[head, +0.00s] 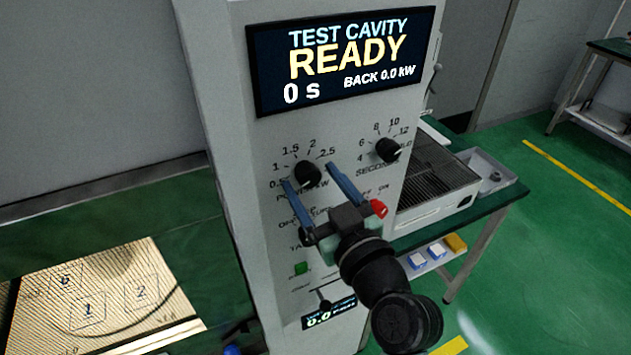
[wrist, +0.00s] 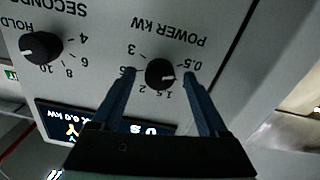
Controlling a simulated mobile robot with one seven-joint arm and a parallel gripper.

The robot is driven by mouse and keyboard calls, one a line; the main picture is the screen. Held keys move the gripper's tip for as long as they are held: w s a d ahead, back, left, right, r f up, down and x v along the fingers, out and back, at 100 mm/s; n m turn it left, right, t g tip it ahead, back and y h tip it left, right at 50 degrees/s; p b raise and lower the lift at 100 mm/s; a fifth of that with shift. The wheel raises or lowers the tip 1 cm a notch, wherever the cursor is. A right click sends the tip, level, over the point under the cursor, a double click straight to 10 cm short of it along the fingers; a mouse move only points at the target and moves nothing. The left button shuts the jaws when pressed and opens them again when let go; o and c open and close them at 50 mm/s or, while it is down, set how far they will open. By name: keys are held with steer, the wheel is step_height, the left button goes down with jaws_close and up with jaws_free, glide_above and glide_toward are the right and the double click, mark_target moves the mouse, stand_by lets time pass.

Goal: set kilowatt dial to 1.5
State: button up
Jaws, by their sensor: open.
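The kilowatt dial (head: 307,173), a round black knob marked POWER KW, is on the grey front panel. Its scale runs from 0.5 to 3. In the wrist view, which shows the panel upside down, the dial (wrist: 160,73) has a white mark pointing right and slightly down, toward the low end near where 1 lies, behind a finger. My gripper (head: 309,176) is open, its blue fingers apart on either side of the dial. The wrist view shows a gap between each fingertip and the knob; whether the tips reach its depth I cannot tell.
A SECONDS dial (head: 387,150) sits to the right. The display (head: 345,60) above reads READY, 0 s, BACK 0.0 kW. A red knob (head: 378,208) and a green button (head: 301,268) are lower on the panel, close to my gripper. A grated tray (head: 430,175) stands right of the panel.

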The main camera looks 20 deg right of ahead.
jaws_close()
steer(key=shift+m, duration=0.4)
steer(key=m, duration=0.8)
steer(key=shift+m+p, duration=0.3)
steer(key=shift+p, duration=0.1)
steer(key=m+p, duration=0.1)
steer(key=m, duration=0.3)
steer(key=shift+p, duration=0.3)
steer(key=shift+d+m+p, duration=0.1)
steer(key=shift+m+p, duration=0.7)
steer(key=shift+m, duration=1.3)
